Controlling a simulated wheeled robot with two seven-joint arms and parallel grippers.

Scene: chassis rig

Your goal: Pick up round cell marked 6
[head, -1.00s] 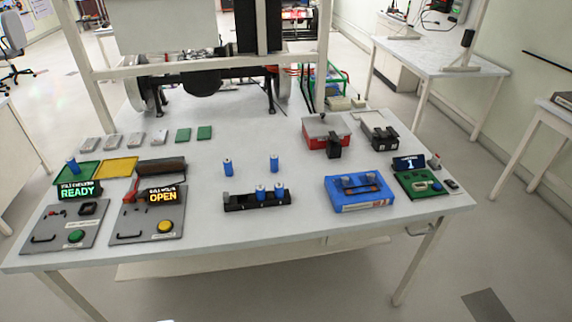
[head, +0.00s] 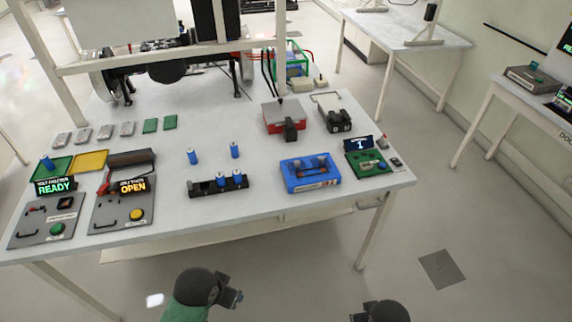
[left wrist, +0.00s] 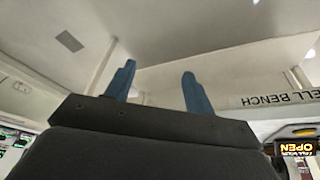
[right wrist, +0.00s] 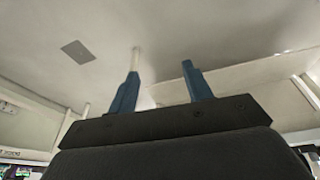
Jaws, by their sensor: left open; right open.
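Several blue round cells show on the bench in the head view. Two stand apart on the bare top, a left one (head: 192,156) and a right one (head: 234,150). Two more, a left one (head: 221,180) and a right one (head: 238,177), stand in a black holder (head: 203,190). Another blue cell (head: 46,163) stands at the green tray on the left. The marks are too small to read. My left gripper (head: 236,298) is in front of the bench, clear of the cells. It is open and empty in the left wrist view (left wrist: 158,88). My right gripper is open and empty in the right wrist view (right wrist: 160,88).
A blue case (head: 310,186), a red box (head: 284,130) and a green board (head: 369,172) stand on the right of the bench (head: 260,210). Grey panels with READY (head: 55,187) and OPEN (head: 131,186) signs are at left. A white frame rises behind.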

